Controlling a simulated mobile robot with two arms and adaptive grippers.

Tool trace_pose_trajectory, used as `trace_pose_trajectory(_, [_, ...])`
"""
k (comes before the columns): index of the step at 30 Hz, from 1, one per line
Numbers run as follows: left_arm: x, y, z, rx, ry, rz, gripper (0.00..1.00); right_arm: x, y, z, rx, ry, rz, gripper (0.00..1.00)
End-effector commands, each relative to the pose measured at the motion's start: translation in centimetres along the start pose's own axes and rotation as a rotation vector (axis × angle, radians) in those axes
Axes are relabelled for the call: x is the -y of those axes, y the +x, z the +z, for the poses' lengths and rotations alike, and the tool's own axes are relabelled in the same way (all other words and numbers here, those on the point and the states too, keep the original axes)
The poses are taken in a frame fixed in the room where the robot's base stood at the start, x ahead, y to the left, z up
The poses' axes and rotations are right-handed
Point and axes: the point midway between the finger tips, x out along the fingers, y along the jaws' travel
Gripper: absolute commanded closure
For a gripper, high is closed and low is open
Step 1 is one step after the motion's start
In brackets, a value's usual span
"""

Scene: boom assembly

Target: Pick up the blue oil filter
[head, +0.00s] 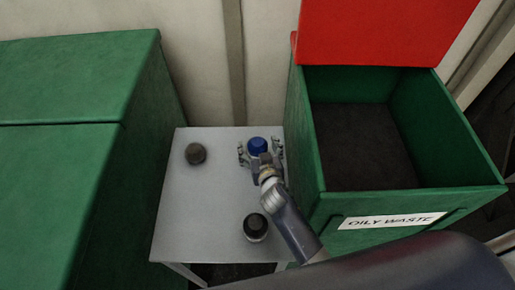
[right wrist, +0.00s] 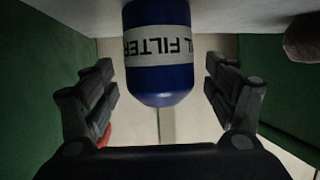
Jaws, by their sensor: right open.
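The blue oil filter (head: 257,145) stands near the back right of a small grey table (head: 185,215). In the right wrist view the filter (right wrist: 160,80) is a blue cylinder with a white lettered band, seen upside down. My right gripper (head: 261,152) is open, with one finger on each side of the filter. In the right wrist view the gripper (right wrist: 161,90) shows a gap between each finger and the filter. My left gripper is not in view.
An open green "OILY WASTE" bin (head: 335,205) with a raised red lid (head: 385,30) stands right. A green cabinet (head: 60,190) stands left.

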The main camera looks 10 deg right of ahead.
Motion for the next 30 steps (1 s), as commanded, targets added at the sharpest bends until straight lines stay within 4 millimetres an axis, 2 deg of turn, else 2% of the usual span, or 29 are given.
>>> trace_pose_trajectory(3, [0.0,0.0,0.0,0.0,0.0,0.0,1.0,0.0,0.9,0.0,0.0,0.0,0.0,0.21])
trace_pose_trajectory(11, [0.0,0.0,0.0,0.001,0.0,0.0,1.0,0.0,1.0,0.1,0.001,0.0,0.0,0.21])
trace_pose_trajectory(14, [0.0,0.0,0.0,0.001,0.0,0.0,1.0,0.0,1.0,0.1,0.001,0.001,0.0,0.39])
trace_pose_trajectory(19, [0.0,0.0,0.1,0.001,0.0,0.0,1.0,0.0,1.0,0.1,0.001,0.001,0.0,0.78])
trace_pose_trajectory(27, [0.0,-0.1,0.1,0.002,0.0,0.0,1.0,0.1,1.0,-0.1,-0.002,0.001,-0.001,0.78])
trace_pose_trajectory(30, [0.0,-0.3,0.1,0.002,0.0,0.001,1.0,0.0,0.8,-0.9,-0.005,0.003,-0.001,0.78])
